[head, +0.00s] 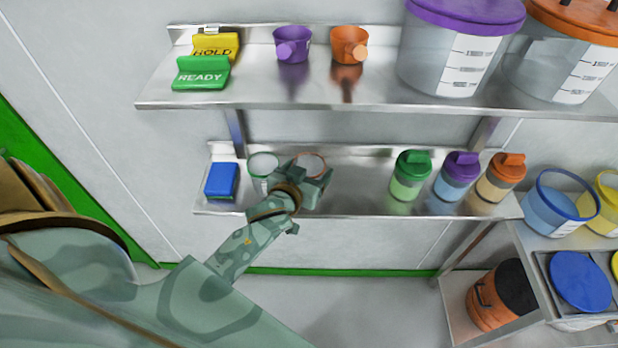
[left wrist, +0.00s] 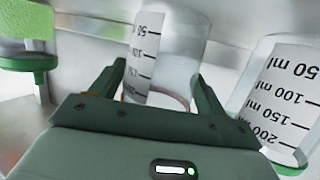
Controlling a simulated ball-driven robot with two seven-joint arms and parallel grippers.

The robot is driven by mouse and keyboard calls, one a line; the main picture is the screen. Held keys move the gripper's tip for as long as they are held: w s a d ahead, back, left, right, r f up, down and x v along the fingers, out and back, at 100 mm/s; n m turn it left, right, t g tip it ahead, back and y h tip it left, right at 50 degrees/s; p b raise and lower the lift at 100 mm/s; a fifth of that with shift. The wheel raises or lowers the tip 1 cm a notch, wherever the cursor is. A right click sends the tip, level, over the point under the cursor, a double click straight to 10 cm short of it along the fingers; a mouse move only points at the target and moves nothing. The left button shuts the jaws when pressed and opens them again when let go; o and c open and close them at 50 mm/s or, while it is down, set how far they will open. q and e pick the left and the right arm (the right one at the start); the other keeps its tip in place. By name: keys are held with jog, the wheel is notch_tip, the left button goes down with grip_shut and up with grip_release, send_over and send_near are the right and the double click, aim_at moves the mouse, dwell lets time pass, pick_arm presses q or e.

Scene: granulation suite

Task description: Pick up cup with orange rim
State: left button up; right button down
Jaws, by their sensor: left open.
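The clear cup with an orange rim (head: 311,158) stands on the lower metal shelf, partly hidden behind my left gripper (head: 309,183). In the left wrist view this cup (left wrist: 178,50), with its printed scale, appears between the two fingers of my left gripper (left wrist: 158,72). The fingers are open, one on each side of the cup. Whether either finger touches it I cannot tell. My right gripper is not in view.
A clear cup with a green rim (head: 263,165) stands close on the left, beyond it a blue box (head: 221,181). Several lidded bottles, the nearest green (head: 410,176), stand to the right. The upper shelf (head: 380,97) overhangs. Shelf space right of the gripper is free.

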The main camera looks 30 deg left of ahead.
pick_arm(q)
jog(key=c, duration=0.7)
